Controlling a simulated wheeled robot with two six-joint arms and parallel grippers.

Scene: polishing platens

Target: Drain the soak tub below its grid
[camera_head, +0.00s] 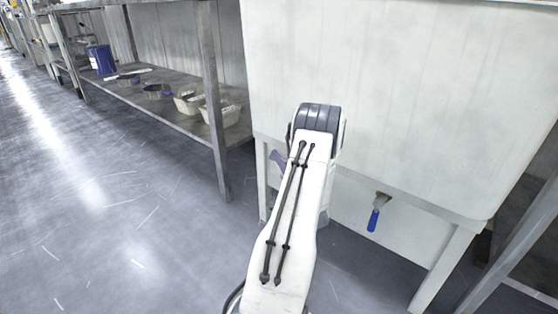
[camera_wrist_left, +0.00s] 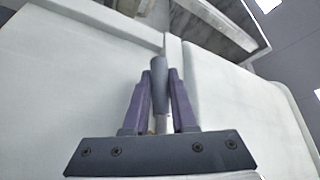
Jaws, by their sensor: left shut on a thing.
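The soak tub (camera_head: 400,90) is a large pale tub on legs, and its white wall (camera_wrist_left: 70,90) fills much of the left wrist view. Its inside and grid are not visible. A valve with a blue handle (camera_head: 374,220) hangs under the tub's lower edge, right of my arm; the handle points down. My left gripper (camera_head: 278,158) shows only as a bit of purple finger beside my arm at the tub's lower left. In the left wrist view its purple fingers (camera_wrist_left: 160,85) are shut on a grey rounded handle (camera_wrist_left: 158,68). My arm hides this handle in the head view.
A metal bench (camera_head: 210,90) stands left of the tub. Its low shelf holds pale bins (camera_head: 222,113), a dark round pan (camera_head: 153,91) and a blue bucket (camera_head: 102,59). A tub leg (camera_head: 440,268) stands at right. The floor (camera_head: 110,220) at left is clear.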

